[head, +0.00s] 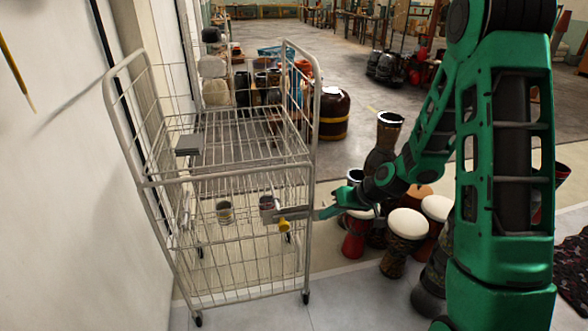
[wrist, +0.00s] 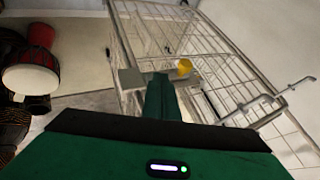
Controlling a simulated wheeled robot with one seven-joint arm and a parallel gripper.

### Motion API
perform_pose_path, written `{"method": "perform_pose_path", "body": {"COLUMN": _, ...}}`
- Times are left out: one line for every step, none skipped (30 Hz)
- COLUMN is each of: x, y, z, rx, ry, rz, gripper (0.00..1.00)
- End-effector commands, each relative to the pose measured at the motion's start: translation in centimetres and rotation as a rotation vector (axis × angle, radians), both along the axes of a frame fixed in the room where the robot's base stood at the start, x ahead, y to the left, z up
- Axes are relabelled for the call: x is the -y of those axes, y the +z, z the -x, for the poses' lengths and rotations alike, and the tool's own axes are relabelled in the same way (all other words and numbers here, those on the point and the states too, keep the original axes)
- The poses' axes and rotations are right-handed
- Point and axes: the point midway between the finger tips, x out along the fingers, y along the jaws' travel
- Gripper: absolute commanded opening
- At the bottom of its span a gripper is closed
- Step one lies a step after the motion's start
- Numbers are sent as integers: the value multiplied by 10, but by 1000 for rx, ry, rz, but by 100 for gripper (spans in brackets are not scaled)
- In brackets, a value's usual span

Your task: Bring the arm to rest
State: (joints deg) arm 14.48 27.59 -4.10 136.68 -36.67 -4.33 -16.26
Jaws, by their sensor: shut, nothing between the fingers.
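My arm (head: 505,140) is green and black and reaches in from the right in the head view. My gripper (head: 328,209) is at its end, at the right side of a wire cart (head: 232,165), near the lower basket. Its fingers are shut with nothing between them. In the wrist view the green finger part (wrist: 160,98) points toward the cart's wire side (wrist: 165,35). A small yellow piece (head: 283,225) is close to the fingertips; it also shows in the wrist view (wrist: 184,67). I cannot tell whether the gripper touches the cart.
Several goblet drums (head: 408,224) stand right of the cart, below my forearm. Two cans, one left (head: 225,212) and one right (head: 267,204), are in the cart's lower part. A grey block (head: 189,145) is on its upper shelf. A white wall (head: 50,190) borders the left.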

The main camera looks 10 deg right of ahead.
Motion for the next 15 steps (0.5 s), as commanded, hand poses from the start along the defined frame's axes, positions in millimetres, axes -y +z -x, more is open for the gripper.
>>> {"method": "perform_pose_path", "body": {"x": 1, "y": 1, "z": 1, "rx": -1, "ry": 0, "rz": 2, "gripper": 0}}
{"method": "perform_pose_path", "body": {"x": 2, "y": 2, "z": 2, "rx": -3, "ry": 1, "rz": 7, "gripper": 0}}
{"method": "perform_pose_path", "body": {"x": 4, "y": 5, "z": 4, "rx": -7, "ry": 1, "rz": 15, "gripper": 0}}
{"method": "perform_pose_path", "body": {"x": 6, "y": 7, "z": 6, "rx": -13, "ry": 2, "rz": 24, "gripper": 0}}
{"method": "perform_pose_path", "body": {"x": 10, "y": 11, "z": 9, "rx": -19, "ry": 2, "rz": 35, "gripper": 0}}
{"method": "perform_pose_path", "body": {"x": 15, "y": 16, "z": 14, "rx": -31, "ry": 1, "rz": 53, "gripper": 0}}
{"method": "perform_pose_path", "body": {"x": 20, "y": 20, "z": 20, "rx": -44, "ry": 0, "rz": 70, "gripper": 0}}
{"method": "perform_pose_path", "body": {"x": 25, "y": 25, "z": 25, "rx": -56, "ry": -3, "rz": 86, "gripper": 0}}
{"method": "perform_pose_path", "body": {"x": 32, "y": 32, "z": 34, "rx": -76, "ry": -7, "rz": 110, "gripper": 0}}
{"method": "perform_pose_path", "body": {"x": 39, "y": 37, "z": 40, "rx": -91, "ry": -12, "rz": 130, "gripper": 0}}
{"method": "perform_pose_path", "body": {"x": 45, "y": 43, "z": 47, "rx": -106, "ry": -18, "rz": 149, "gripper": 0}}
{"method": "perform_pose_path", "body": {"x": 53, "y": 50, "z": 57, "rx": -129, "ry": -30, "rz": 173, "gripper": 0}}
{"method": "perform_pose_path", "body": {"x": 59, "y": 56, "z": 65, "rx": -146, "ry": -39, "rz": 189, "gripper": 0}}
{"method": "perform_pose_path", "body": {"x": 66, "y": 61, "z": 73, "rx": -162, "ry": -48, "rz": 205, "gripper": 0}}
{"method": "perform_pose_path", "body": {"x": 74, "y": 69, "z": 84, "rx": -184, "ry": -64, "rz": 227, "gripper": 0}}
